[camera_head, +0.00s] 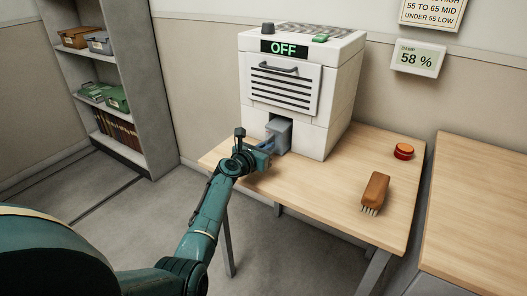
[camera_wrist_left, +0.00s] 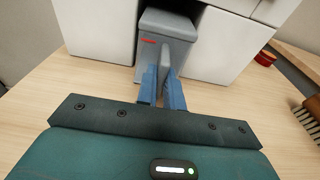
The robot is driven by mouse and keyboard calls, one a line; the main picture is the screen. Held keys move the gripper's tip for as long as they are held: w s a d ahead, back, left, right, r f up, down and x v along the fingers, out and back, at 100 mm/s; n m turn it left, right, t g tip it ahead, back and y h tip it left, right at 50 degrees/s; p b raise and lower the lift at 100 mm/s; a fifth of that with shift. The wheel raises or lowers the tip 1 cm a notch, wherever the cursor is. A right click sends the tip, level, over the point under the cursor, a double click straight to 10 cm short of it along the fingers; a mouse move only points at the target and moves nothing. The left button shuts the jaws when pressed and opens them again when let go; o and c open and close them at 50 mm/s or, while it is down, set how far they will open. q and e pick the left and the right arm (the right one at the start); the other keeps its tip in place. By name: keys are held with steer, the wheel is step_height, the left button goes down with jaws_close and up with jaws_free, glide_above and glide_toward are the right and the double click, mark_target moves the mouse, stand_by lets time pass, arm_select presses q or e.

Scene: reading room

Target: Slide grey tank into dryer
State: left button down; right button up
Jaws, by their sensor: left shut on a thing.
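The grey tank (camera_head: 278,133) is at the dark opening low in the front of the white dryer (camera_head: 336,118). Its near part sticks out of the opening, and how deep it sits inside is hidden. The dryer display reads OFF. My left gripper (camera_head: 265,145) is in front of the opening, shut on the tank. In the left wrist view the blue fingers (camera_wrist_left: 162,88) close on the upright handle of the tank (camera_wrist_left: 168,30), which has a red mark on its face. My right gripper is not in view.
The wooden table (camera_head: 320,190) holds a brown brush (camera_head: 375,190) and a red round tin (camera_head: 403,151) right of the dryer. Another wooden table (camera_head: 480,200) stands at the right. A grey shelf (camera_head: 150,100) with boxes and books stands at the left. The table front is mostly clear.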

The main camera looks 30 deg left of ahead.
mark_target(275, 138)
arm_select(q)
steer(key=shift+w, duration=0.25)
steer(key=shift+w+b, duration=0.55)
steer(key=shift+w, duration=0.1)
steer(key=shift+w+b, duration=0.3)
steer(key=shift+w, duration=0.1)
steer(key=shift+w+d+b, duration=0.1)
steer(key=shift+w+b, duration=0.2)
steer(key=shift+w, duration=0.1)
steer(key=shift+w+f+b, duration=0.1)
steer(key=shift+w+b, duration=0.6)
steer(key=shift+w, duration=0.4)
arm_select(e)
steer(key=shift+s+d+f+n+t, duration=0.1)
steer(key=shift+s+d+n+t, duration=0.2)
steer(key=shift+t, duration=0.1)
